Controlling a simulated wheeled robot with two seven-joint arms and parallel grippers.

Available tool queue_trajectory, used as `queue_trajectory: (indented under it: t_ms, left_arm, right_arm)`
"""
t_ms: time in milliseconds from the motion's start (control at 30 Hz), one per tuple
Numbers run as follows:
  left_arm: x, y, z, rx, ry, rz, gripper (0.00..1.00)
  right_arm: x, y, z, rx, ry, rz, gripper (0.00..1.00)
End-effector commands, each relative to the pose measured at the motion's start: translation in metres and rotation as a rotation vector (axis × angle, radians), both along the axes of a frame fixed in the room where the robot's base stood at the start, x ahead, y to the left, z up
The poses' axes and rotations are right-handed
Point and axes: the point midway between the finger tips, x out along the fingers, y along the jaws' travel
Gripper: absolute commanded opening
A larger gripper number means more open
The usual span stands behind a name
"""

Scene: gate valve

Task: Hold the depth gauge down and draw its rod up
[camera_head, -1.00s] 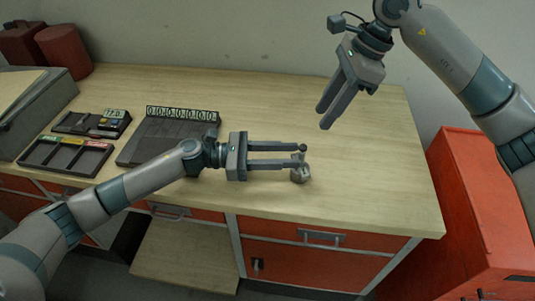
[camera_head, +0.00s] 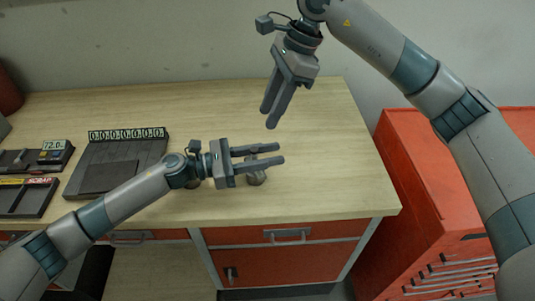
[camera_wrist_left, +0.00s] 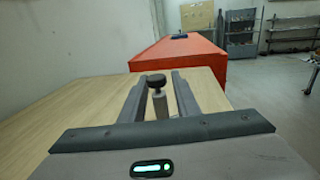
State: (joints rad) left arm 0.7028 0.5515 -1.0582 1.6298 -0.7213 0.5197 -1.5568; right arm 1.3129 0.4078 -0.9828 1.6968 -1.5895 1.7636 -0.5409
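The depth gauge is a small grey piece standing on the bench. In the head view its base (camera_head: 257,179) shows just under the lower finger of my left gripper (camera_head: 281,154), and its upper part is largely hidden by the fingers. In the left wrist view its dark round knob (camera_wrist_left: 157,82) and grey stem (camera_wrist_left: 160,106) stand upright between the two fingers of my left gripper (camera_wrist_left: 161,77), with gaps beside them. My left gripper is open around the gauge. My right gripper (camera_head: 268,117) points down, empty with its fingers apart, above and behind the gauge.
A dark unit with a row of digits (camera_head: 115,165) lies left of my left arm's wrist. Dark trays (camera_head: 23,197) and a small display box (camera_head: 40,157) lie farther left. A red cabinet (camera_head: 400,185) stands right of the bench (camera_head: 335,165). The bench's right part is clear.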

Motion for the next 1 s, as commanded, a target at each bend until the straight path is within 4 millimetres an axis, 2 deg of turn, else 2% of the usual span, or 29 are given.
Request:
queue_trajectory:
  t_ms: [33, 100, 200, 367, 667, 1000]
  left_arm:
    - [0.000, 0.000, 0.000, 0.000, 0.000, 0.000, 0.15]
    - [0.000, 0.000, 0.000, 0.000, 0.000, 0.000, 0.00]
    - [0.000, 0.000, 0.000, 0.000, 0.000, 0.000, 0.00]
    - [0.000, 0.000, 0.000, 0.000, 0.000, 0.000, 0.00]
    - [0.000, 0.000, 0.000, 0.000, 0.000, 0.000, 0.00]
    - [0.000, 0.000, 0.000, 0.000, 0.000, 0.000, 0.00]
  right_arm:
    - [0.000, 0.000, 0.000, 0.000, 0.000, 0.000, 0.31]
    - [0.000, 0.000, 0.000, 0.000, 0.000, 0.000, 0.31]
    - [0.000, 0.000, 0.000, 0.000, 0.000, 0.000, 0.34]
    - [0.000, 0.002, 0.000, -0.007, 0.003, -0.010, 0.70]
    - [-0.005, 0.021, -0.006, -0.094, 0.050, -0.159, 0.70]
    - [-0.008, 0.042, -0.023, -0.275, 0.086, -0.518, 0.70]
